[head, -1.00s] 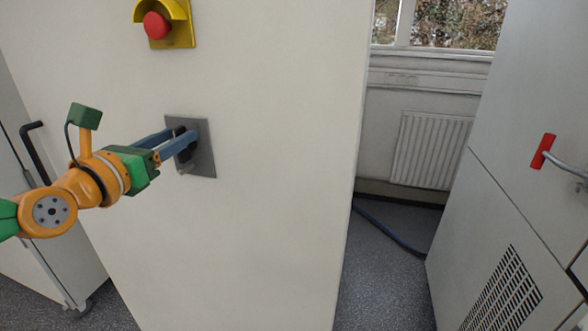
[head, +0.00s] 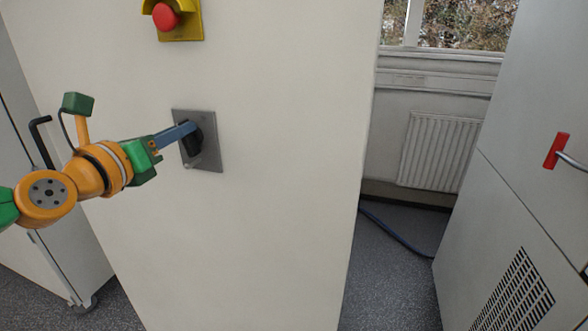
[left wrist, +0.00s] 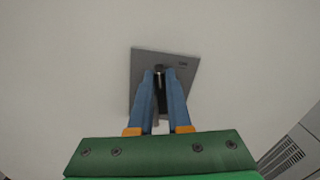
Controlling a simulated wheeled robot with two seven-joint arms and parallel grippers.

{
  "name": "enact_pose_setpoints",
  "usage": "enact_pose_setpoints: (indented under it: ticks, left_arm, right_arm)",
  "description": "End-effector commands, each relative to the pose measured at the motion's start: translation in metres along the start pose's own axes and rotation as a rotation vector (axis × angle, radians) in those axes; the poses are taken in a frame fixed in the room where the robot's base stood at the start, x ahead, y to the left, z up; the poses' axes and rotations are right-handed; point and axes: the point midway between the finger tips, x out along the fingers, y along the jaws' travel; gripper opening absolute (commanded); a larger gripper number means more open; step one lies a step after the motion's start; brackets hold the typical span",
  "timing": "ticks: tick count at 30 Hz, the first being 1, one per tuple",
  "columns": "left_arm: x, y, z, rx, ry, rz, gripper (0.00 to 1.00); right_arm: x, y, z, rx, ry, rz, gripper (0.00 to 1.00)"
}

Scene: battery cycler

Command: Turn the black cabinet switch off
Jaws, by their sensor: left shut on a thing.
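The black cabinet switch (head: 191,144) sits on a grey square plate (head: 208,158) on the pale cabinet side panel. My left gripper (head: 191,127) reaches it from the left, and its blue fingers are shut on the switch. In the left wrist view, the black switch (left wrist: 161,97) shows between the two blue fingers (left wrist: 161,73), in front of the grey plate (left wrist: 184,64). The plate looks slightly tilted there. The fingers hide part of the switch, and I cannot read its position. My right gripper is not in view.
A red emergency button (head: 165,17) on a yellow mount (head: 186,28) is above the switch. A grey cabinet with a red handle (head: 556,151) stands at right. A floor gap with a blue hose (head: 396,232) lies between, with a radiator (head: 438,150) behind.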

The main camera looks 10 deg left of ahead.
Motion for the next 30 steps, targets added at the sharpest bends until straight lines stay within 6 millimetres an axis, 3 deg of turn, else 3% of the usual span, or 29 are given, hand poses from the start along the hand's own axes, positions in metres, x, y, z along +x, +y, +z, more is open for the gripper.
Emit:
enact_pose_setpoints:
  ticks: [11,30]
  left_arm:
    - [0.0,0.007,-0.002,-0.357,0.001,-0.001,0.0]
    - [0.0,0.015,-0.007,-0.96,0.002,-0.001,0.0]
  right_arm:
    - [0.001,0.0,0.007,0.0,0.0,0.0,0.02]
    - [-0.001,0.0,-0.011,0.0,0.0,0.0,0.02]
